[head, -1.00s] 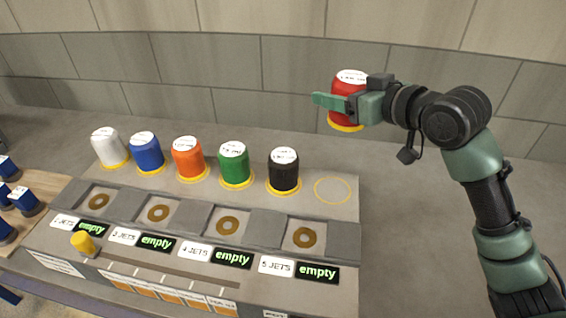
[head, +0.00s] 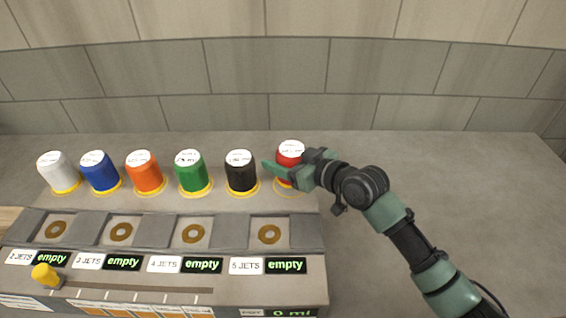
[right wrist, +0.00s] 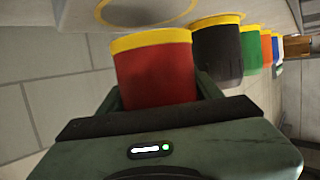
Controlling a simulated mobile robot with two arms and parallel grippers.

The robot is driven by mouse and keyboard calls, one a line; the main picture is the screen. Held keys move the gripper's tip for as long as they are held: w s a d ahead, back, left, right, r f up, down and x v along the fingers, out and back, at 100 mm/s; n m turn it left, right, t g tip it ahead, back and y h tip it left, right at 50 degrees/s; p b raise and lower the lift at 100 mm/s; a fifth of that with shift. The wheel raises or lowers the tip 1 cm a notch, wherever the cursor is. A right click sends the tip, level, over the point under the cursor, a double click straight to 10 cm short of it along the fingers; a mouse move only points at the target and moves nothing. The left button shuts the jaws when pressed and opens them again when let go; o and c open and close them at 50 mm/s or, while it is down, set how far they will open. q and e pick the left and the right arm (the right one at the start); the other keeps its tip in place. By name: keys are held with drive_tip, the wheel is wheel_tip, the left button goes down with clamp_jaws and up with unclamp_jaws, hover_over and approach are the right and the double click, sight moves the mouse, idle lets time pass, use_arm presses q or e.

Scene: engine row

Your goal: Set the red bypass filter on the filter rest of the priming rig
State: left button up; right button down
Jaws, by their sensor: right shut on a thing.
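The red bypass filter (head: 291,149), with a white labelled top, is held upright by my right gripper (head: 287,177) at the right end of a row of filters. In the right wrist view, the red filter (right wrist: 155,75) sits between the two fingers, with its yellow rim toward an empty yellow ring (right wrist: 148,10) on the deck. A small gap shows between rim and ring. In the head view the gripper partly hides the filter's body and the ring (head: 292,192). My left gripper is not in view.
White (head: 58,173), blue (head: 100,173), orange (head: 145,173), green (head: 193,173) and black (head: 241,173) filters stand left of it, the black one close by. In front are bays with brass rings and "empty" displays (head: 286,265). The counter right of the rig (head: 450,180) is clear.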

wheel_tip(320, 180, down, 2)
drive_tip(key=shift+f, duration=0.1)
drive_tip(key=c, duration=0.7)
unclamp_jaws()
drive_tip(key=shift+f, duration=0.25)
drive_tip(key=o, duration=0.4)
